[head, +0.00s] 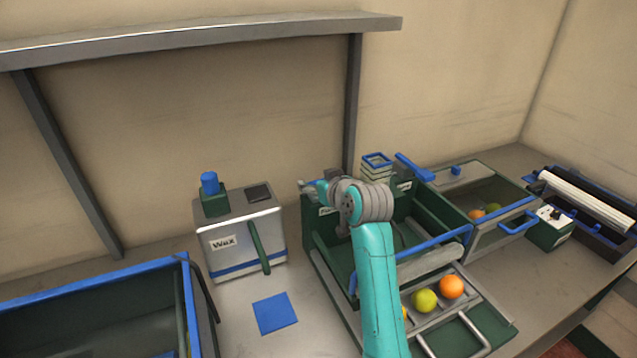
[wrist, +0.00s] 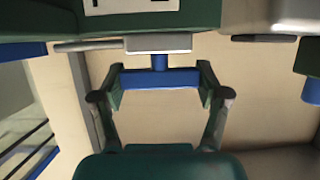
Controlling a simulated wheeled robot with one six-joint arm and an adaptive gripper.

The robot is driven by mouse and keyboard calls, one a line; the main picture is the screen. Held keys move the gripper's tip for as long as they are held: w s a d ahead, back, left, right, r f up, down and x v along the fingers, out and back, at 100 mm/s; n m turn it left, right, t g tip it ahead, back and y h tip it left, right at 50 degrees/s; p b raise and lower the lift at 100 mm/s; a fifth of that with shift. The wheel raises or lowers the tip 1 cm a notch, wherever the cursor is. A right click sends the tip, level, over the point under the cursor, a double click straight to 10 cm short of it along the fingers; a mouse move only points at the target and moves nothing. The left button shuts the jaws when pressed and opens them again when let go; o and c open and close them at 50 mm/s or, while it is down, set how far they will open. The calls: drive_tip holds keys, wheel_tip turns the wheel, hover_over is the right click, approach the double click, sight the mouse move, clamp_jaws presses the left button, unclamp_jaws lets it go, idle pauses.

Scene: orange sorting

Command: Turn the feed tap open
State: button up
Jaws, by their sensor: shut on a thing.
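The feed tap's blue T-shaped handle (wrist: 160,77) shows in the wrist view, on a short blue stem under a grey block. Its crossbar spans the space between the two fingers of my gripper (wrist: 161,84), which is shut on it with one finger at each end. In the head view my gripper (head: 325,190) is at the back left corner of the green feed bin (head: 322,232). There my own wrist hides most of the tap, so its turn angle cannot be told.
The wax box (head: 240,240) with a blue knob (head: 209,183) stands left of the bin. A blue square (head: 275,312) lies on the bench. Oranges (head: 451,287) sit on the front chute. A glass-sided tank (head: 490,235) and a roller unit (head: 590,205) are right.

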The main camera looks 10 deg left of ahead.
drive_tip(key=o, duration=1.2)
drive_tip(key=shift+c, duration=0.2)
drive_tip(key=v, duration=1.2)
